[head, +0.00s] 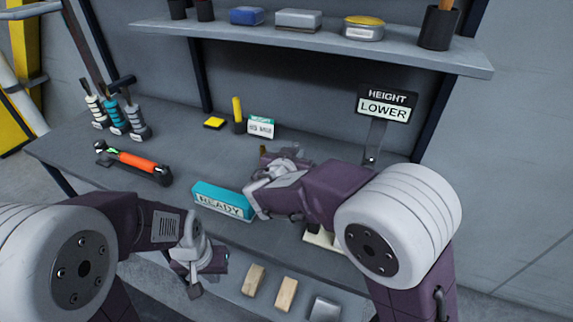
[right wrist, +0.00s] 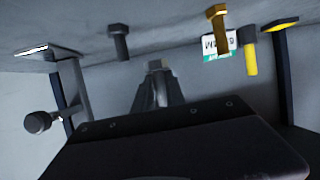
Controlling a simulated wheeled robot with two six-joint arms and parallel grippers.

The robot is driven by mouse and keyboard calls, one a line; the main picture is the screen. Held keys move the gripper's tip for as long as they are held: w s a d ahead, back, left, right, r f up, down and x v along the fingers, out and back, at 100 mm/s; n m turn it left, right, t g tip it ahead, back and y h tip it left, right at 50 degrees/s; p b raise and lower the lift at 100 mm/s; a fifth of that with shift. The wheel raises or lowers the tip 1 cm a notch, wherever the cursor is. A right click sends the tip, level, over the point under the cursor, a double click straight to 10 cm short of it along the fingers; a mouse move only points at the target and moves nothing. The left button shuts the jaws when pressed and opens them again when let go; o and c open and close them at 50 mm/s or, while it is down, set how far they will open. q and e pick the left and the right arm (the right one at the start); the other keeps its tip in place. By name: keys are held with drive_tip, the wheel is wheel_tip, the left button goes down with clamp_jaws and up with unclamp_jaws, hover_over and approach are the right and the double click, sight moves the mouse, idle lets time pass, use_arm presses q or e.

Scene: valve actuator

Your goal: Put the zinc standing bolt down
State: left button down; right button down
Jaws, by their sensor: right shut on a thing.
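My right gripper (head: 274,160) reaches over the middle of the bench, right of the teal READY block. In the right wrist view, its fingers (right wrist: 158,78) are shut on a small hex-headed piece (right wrist: 156,64), which I take for the zinc standing bolt. Only its head shows between the fingertips; the shank is hidden. A dark bolt (right wrist: 119,42) and a brass bolt (right wrist: 218,28) stand beyond the fingers, one on each side and apart from them. My left gripper (head: 196,278) hangs low near the bench's front edge; its finger gap is unclear.
The teal READY block (head: 222,201) lies left of my right gripper. A HEIGHT LOWER sign (head: 387,105) stands at the back right. A yellow marker (head: 238,112) and a small white-green card (head: 261,128) stand behind. An orange-handled tool (head: 133,161) lies left. A shelf (head: 300,38) overhangs the back.

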drive_tip(key=w+a+f, duration=0.2)
drive_tip(key=w, duration=0.1)
drive_tip(key=shift+w+a+f, duration=0.15)
drive_tip(key=shift+f, duration=0.05)
wheel_tip(320, 180, down, 4)
drive_tip(key=shift+p, duration=0.3)
drive_tip(key=shift+f+b, duration=0.15)
drive_tip(key=shift+b, duration=0.2)
drive_tip(key=c, duration=1.4)
unclamp_jaws()
drive_tip(key=shift+r+p, duration=0.4)
drive_tip(key=shift+p, duration=0.2)
drive_tip(key=b+v, duration=0.1)
drive_tip(key=v, duration=1.1)
drive_tip(key=shift+f, duration=0.15)
